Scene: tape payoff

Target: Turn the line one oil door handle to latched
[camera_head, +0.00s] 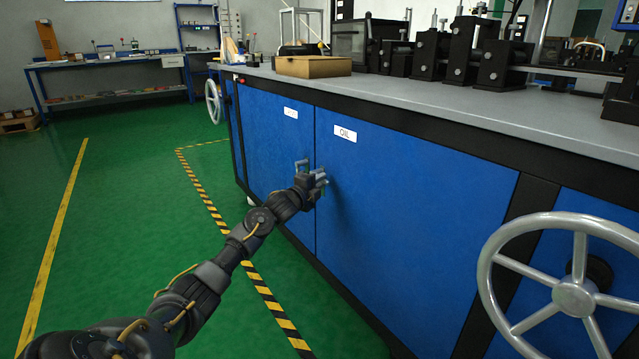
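The blue oil door (410,210) is in the head view, right of centre, with a white label reading OIL (345,133) near its top left corner. My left gripper (321,181) reaches in from the lower left to the oil door's left edge, by the seam with the neighbouring door. The oil door handle cannot be told apart from the gripper's fingers there, so its angle does not show. Whether the fingers are shut on it, or touching it, cannot be told. My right gripper is out of view.
The neighbouring blue door (270,140) has a small grey handle (301,164) just left of my gripper. A large grey handwheel (575,298) juts out at the right. A cardboard-coloured box (313,67) sits on the grey worktop (480,100). The green floor (130,210) at left is clear.

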